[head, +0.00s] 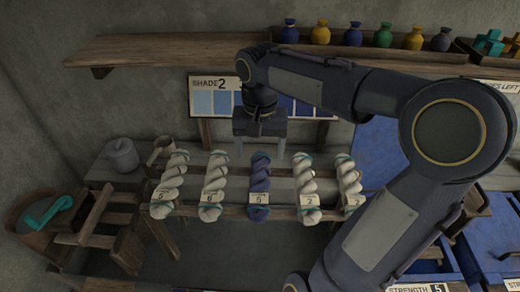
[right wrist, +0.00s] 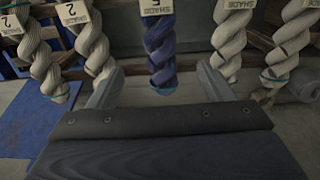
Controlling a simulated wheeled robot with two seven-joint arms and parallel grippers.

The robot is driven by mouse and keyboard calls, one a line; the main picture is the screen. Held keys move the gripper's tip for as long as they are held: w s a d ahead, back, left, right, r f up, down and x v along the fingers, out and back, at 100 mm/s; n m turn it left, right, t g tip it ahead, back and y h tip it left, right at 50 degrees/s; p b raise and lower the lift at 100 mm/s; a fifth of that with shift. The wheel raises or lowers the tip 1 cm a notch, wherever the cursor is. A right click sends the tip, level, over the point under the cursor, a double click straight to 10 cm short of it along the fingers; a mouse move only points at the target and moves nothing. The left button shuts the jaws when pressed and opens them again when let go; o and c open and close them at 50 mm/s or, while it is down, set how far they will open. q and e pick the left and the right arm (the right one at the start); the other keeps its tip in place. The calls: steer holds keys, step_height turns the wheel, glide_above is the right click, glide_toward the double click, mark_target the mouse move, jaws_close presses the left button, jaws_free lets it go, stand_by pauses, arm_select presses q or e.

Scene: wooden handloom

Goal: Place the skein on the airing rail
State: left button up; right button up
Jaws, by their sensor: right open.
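A dark blue skein (head: 260,180) with a tag hangs in the middle of the wooden airing rail (head: 236,212), among several cream skeins. In the right wrist view the blue skein (right wrist: 160,45) hangs upright, roughly in line with the gap between my fingers. My right gripper (head: 261,150) points down just above the top of the blue skein in the head view. Its two fingers are spread apart, one to each side, and nothing is between them. In the right wrist view the gripper (right wrist: 160,92) is also open and empty. My left gripper is out of view.
Cream skeins (head: 214,186) (head: 305,186) hang close on both sides of the blue one. A shelf (head: 180,50) with several bottles runs above. A shade chart (head: 214,103) stands behind my gripper. A grey pot (head: 122,155) and a wooden tub (head: 30,225) are at left.

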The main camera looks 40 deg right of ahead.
steer(key=s+a+f+n+t+y, duration=0.2)
steer(key=s+a+n, duration=0.1)
steer(key=s+a, duration=0.2)
steer(key=s+a+f+n+t+y, duration=0.1)
steer(key=s+a+f+n+t, duration=0.2)
steer(key=s+a, duration=0.2)
steer(key=s, duration=0.3)
steer(key=shift+s+a+t+y, duration=0.15)
steer(key=shift+t+y, duration=0.15)
steer(key=shift+y, duration=0.1)
